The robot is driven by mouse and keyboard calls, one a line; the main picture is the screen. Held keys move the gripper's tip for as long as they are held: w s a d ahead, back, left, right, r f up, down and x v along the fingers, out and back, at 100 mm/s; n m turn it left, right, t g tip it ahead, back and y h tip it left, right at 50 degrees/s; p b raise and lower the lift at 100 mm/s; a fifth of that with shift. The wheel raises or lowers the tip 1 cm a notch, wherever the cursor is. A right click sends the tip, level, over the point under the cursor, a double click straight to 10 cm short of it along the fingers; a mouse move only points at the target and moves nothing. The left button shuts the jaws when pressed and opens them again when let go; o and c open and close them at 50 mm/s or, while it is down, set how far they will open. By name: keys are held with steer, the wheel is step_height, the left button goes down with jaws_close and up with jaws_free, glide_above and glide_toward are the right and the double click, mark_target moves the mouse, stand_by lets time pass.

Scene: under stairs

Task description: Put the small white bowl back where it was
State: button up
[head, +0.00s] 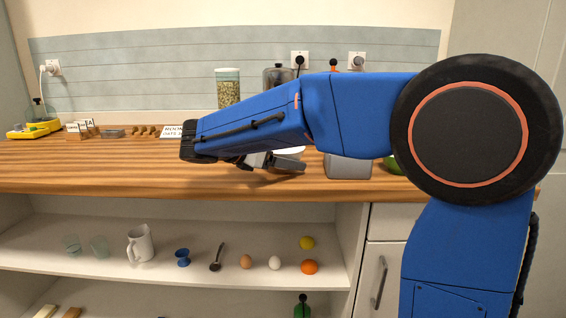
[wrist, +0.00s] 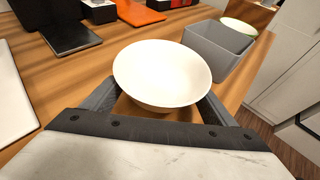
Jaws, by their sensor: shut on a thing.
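The small white bowl (wrist: 162,72) is upright and looks empty in the wrist view. My gripper (wrist: 163,98) is shut on it, with one grey finger on either side of the bowl. In the head view my gripper (head: 275,162) is over the front part of the wooden counter (head: 100,178), and only a sliver of the bowl (head: 291,150) shows behind it. I cannot tell whether the bowl touches the counter.
A grey bin (wrist: 218,50) stands close right of the bowl, with a green-rimmed bowl (wrist: 239,27) beyond. A dark flat slab (wrist: 70,37) and a white board (wrist: 12,100) lie left. A jar (head: 228,88) stands behind my arm. Shelves below hold a jug (head: 140,244) and small items.

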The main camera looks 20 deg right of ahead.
steer(key=shift+f, duration=0.3)
steer(key=shift+f, duration=0.4)
steer(key=shift+f, duration=0.3)
steer(key=o, duration=2.1)
steer(key=shift+f, duration=0.1)
steer(key=shift+c, duration=0.2)
steer(key=shift+r, duration=0.4)
steer(key=v, duration=1.7)
steer(key=shift+s+a+r, duration=0.1)
steer(key=shift+s+a, duration=0.1)
steer(key=shift+a, duration=0.05)
